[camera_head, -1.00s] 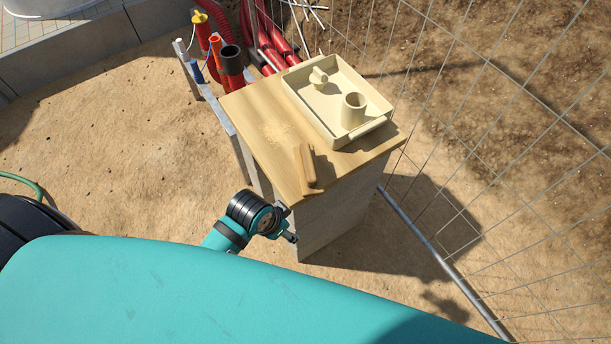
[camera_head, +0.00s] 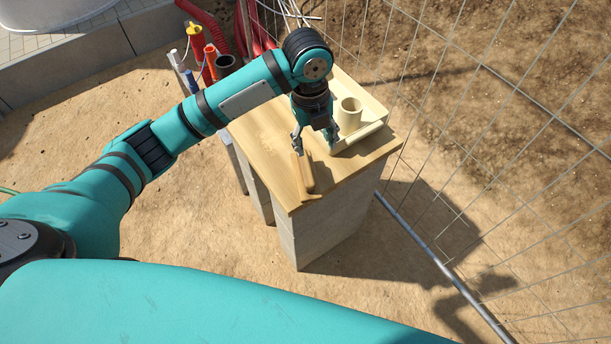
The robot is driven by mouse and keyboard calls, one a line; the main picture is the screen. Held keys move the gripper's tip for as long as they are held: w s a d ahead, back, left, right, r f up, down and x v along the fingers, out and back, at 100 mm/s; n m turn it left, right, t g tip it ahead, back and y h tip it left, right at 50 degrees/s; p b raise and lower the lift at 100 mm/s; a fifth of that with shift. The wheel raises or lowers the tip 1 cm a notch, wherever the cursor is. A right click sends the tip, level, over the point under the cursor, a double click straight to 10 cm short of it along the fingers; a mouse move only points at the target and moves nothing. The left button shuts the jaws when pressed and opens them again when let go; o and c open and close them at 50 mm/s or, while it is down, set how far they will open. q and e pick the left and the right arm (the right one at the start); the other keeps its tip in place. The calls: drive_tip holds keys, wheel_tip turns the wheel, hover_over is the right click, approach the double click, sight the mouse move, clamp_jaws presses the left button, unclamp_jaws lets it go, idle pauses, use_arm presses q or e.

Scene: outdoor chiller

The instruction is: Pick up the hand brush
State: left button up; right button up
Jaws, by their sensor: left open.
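The hand brush (camera_head: 305,178) is wooden and lies near the front edge of the wooden worktop (camera_head: 262,143). My left gripper (camera_head: 315,145) points down over the worktop with its two fingers spread apart, empty. It is above the far end of the brush; whether a finger touches the brush I cannot tell. The gripper hides part of the worktop behind the brush. My right gripper is not in view.
A cream tray (camera_head: 375,130) holding a cream cup (camera_head: 349,115) stands right beside the gripper. A wire fence (camera_head: 470,150) runs along the right. Coloured pipes (camera_head: 205,55) stand behind at the left.

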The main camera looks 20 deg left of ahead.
use_arm(q)
wheel_tip(320, 180, up, 3)
drive_tip(key=w+a+m, duration=0.2)
drive_tip(key=p, duration=0.1)
approach(305, 166)
drive_tip(key=shift+y, duration=0.4)
drive_tip(key=f, duration=0.5)
drive_tip(key=shift+w+d+f, duration=0.3)
drive_tip(key=shift+f, duration=0.05)
drive_tip(key=shift+s+d+f+p, duration=0.1)
drive_tip(key=shift+f+p, duration=0.55)
drive_tip(key=shift+f, duration=2.1)
clamp_jaws()
